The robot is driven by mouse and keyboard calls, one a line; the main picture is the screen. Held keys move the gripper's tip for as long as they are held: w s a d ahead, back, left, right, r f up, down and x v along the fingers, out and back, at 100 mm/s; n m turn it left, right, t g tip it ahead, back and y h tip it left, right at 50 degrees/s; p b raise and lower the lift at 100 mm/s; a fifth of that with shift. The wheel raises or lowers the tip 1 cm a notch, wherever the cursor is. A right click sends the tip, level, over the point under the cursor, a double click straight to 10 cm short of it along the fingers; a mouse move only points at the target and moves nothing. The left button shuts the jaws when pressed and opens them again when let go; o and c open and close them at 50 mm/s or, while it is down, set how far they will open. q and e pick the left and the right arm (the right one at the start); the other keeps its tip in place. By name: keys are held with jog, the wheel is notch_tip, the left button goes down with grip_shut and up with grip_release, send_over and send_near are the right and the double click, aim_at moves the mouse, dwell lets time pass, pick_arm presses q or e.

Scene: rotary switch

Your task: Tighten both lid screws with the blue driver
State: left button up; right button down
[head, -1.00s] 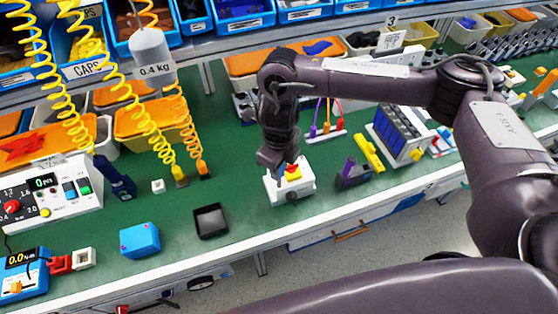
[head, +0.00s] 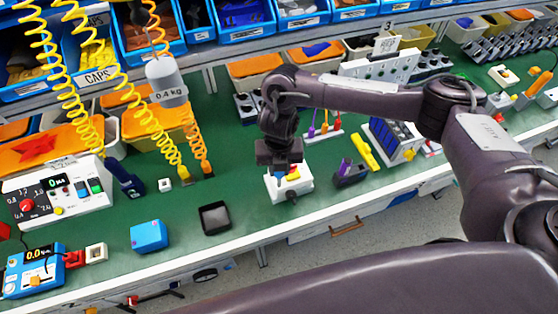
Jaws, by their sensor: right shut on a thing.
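My right gripper (head: 281,170) points down onto a small white box (head: 290,188) with a yellow-and-red knob (head: 292,176) on top. The gripper is shut at the knob, and its fingers hide part of it, so the exact grip is unclear. A dark blue, driver-like tool (head: 126,180) stands to the left, beside the white meter panel, well away from the gripper. A bright blue box (head: 148,235) sits near the bench's front edge; I cannot make out lid screws on it. My left gripper is not in view.
A black tray (head: 214,218) stands left of the white box. Yellow and orange coiled cords and a grey 0.4 kg weight (head: 166,80) hang at the left. A purple-and-black tool (head: 349,172) and a yellow tool (head: 364,152) are right. Green bench is clear around the tray.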

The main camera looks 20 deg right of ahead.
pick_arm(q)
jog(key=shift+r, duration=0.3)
pick_arm(e)
jog(key=shift+m, duration=0.5)
jog(key=shift+r+m+p, duration=0.1)
jog(key=shift+m+p, duration=0.2)
jog(key=shift+p, duration=0.15)
jog(key=m+p, duration=0.3)
jog(key=m, duration=0.1)
jog(key=shift+s+r, duration=0.1)
jog(key=shift+f+m, duration=0.3)
jog(key=shift+m, duration=1)
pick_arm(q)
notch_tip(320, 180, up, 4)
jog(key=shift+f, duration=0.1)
pick_arm(e)
jog(key=shift+m, duration=0.4)
